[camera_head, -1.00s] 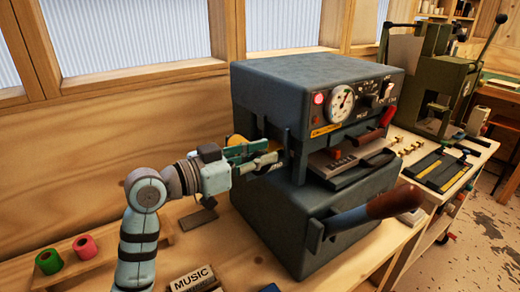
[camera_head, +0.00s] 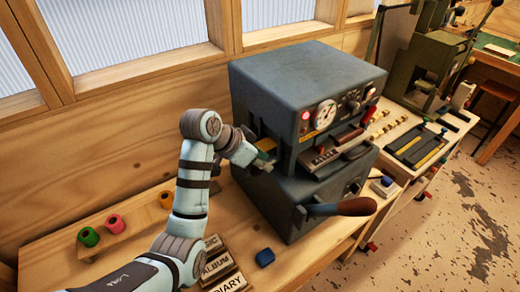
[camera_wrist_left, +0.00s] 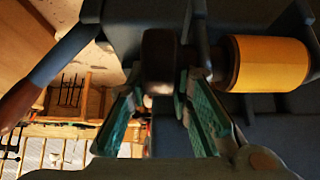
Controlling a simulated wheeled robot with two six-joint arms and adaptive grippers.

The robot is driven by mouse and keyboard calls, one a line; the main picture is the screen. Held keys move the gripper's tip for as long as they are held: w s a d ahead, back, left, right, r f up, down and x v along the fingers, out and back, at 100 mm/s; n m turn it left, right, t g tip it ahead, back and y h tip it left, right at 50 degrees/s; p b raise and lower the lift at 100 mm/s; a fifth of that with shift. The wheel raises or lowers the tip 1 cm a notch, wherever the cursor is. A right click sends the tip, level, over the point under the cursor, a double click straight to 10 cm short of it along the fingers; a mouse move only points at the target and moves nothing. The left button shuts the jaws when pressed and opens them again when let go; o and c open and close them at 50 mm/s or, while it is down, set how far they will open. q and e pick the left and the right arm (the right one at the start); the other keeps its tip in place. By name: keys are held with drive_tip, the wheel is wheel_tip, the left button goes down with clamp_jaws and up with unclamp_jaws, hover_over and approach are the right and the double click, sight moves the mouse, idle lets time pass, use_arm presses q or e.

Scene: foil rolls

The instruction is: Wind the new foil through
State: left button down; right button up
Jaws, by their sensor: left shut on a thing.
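The dark grey foil machine (camera_head: 300,85) stands on the bench. A gold foil roll (camera_wrist_left: 268,62) is mounted on it in the left wrist view; in the head view only a bit of yellow shows behind my gripper. My left gripper (camera_head: 264,163) is at the machine's left side. In the left wrist view its green-padded fingers (camera_wrist_left: 165,90) are closed around a dark round knob (camera_wrist_left: 160,50) beside the gold roll. Green (camera_head: 88,237), pink (camera_head: 115,223) and orange (camera_head: 166,199) rolls stand on a wooden rack at the left. My right gripper is not in view.
A lever with a brown handle (camera_head: 350,207) sticks out at the machine's front. Lettered blocks (camera_head: 222,275) and a small blue block (camera_head: 265,257) lie on the bench in front. A green press (camera_head: 437,60) stands at the right. The wall is close behind.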

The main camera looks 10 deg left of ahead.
use_arm(q)
drive_tip(key=g+y, duration=0.3)
drive_tip(key=shift+w+d+f, duration=0.15)
drive_tip(key=shift+d+f, duration=0.05)
drive_tip(key=shift+f+g+y, duration=0.3)
drive_tip(key=shift+g+y, duration=0.9)
drive_tip(key=c, duration=1.4)
unclamp_jaws()
drive_tip(key=shift+c, duration=0.2)
drive_tip(key=shift+f, duration=0.1)
